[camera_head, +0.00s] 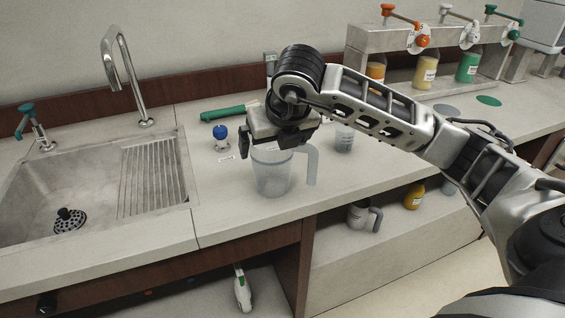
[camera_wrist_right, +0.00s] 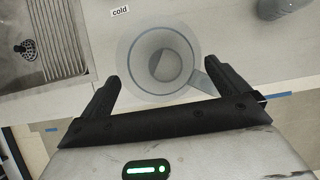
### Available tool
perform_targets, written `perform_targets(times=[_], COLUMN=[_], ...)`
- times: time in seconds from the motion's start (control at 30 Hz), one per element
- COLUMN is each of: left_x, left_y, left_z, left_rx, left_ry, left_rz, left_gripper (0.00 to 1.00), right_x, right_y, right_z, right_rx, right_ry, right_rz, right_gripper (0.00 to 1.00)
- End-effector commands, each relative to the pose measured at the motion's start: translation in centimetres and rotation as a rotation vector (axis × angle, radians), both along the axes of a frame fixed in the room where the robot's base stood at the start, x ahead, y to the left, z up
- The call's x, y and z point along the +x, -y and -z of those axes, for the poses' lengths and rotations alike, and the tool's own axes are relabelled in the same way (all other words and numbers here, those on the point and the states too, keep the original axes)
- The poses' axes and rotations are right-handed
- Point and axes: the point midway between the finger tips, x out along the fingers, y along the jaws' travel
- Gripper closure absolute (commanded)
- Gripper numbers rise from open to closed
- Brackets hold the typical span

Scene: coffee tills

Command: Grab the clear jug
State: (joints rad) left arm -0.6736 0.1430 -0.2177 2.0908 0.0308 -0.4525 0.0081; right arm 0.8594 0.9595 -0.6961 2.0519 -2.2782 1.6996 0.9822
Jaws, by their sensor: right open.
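The clear jug (camera_head: 272,174) stands upright on the counter to the right of the sink, with its handle toward the right. My right gripper (camera_head: 277,148) is above the jug, pointing down, in the head view. In the wrist view the jug (camera_wrist_right: 160,62) shows from above, and the open fingers of my right gripper (camera_wrist_right: 157,88) are on either side of its near part. The right finger overlaps the handle side in the picture. I cannot tell whether the fingers touch the jug. My left gripper is not in view.
A sink (camera_head: 75,205) with a tap (camera_head: 120,75) lies left. A blue-topped fitting (camera_head: 220,134) and a green-handled tool (camera_head: 226,113) are behind the jug. Dispensers (camera_head: 420,68) stand at the back right. The counter's front edge is close.

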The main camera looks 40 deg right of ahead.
Motion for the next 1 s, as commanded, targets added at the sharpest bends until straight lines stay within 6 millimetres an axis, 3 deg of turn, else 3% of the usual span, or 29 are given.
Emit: perform_targets(times=[0.13, 0.4, 0.47, 0.63, 1.0], left_x=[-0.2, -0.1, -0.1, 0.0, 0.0], left_y=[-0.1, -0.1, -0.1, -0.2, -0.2], left_z=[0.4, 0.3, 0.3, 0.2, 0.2], left_rx=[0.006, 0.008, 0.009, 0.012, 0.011], left_ry=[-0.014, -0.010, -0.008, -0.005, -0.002], left_rz=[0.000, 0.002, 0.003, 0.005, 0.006], left_gripper=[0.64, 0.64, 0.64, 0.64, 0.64], right_x=[0.9, 1.1, 1.1, 1.1, 1.1], right_y=[0.2, 0.2, 0.2, 0.2, 0.2], right_z=[1.6, 1.9, 1.9, 1.9, 1.4], right_rx=[0.001, 0.000, 0.000, 0.001, 0.000], right_ry=[-0.003, 0.001, 0.001, 0.001, 0.002], right_rz=[0.000, -0.001, -0.001, 0.000, 0.000], right_gripper=[0.01, 0.01, 0.12, 0.59, 0.62])
